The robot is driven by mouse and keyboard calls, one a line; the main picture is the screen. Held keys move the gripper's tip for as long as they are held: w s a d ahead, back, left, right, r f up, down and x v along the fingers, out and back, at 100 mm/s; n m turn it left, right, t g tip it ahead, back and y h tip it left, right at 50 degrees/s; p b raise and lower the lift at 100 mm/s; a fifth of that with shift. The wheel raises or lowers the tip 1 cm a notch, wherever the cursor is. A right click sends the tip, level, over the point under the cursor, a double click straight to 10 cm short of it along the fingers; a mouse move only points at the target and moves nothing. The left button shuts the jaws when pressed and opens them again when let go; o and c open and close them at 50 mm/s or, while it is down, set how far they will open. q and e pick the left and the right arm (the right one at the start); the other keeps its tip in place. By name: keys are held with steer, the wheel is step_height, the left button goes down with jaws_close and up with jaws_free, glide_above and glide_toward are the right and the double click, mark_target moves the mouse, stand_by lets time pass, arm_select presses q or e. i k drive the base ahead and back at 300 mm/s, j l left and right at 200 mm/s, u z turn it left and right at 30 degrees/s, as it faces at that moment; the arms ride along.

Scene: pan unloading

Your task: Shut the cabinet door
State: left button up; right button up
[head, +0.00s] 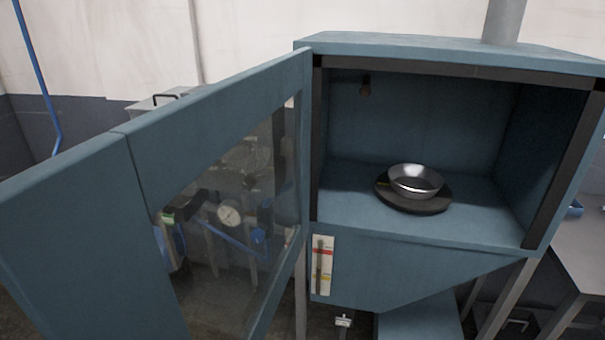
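The blue cabinet (440,48) stands at the right of the head view with its front open. Its door (70,200) is hinged at the cabinet's left edge. The door stands wide open, reaching toward me and out of the picture at the left. It has a glass pane (215,250) set in a blue frame. Inside the cabinet a shiny metal pan (416,180) sits on a dark round plate (440,205). Neither of my grippers shows in the head view.
A grey table (585,250) stands at the right of the cabinet. Pipes and a round gauge (229,215) show through the door's glass. A blue pipe (38,70) runs along the wall at the far left. The cabinet's opening is unobstructed.

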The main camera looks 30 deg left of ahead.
mark_target(81, 256)
steer(key=k+j, duration=0.1)
steer(key=j, duration=0.3)
steer(key=k+j, duration=0.15)
steer(key=j, duration=0.25)
steer(key=k+j, duration=0.1)
steer(key=j, duration=0.35)
steer(key=k+j, duration=0.15)
steer(key=j, duration=0.25)
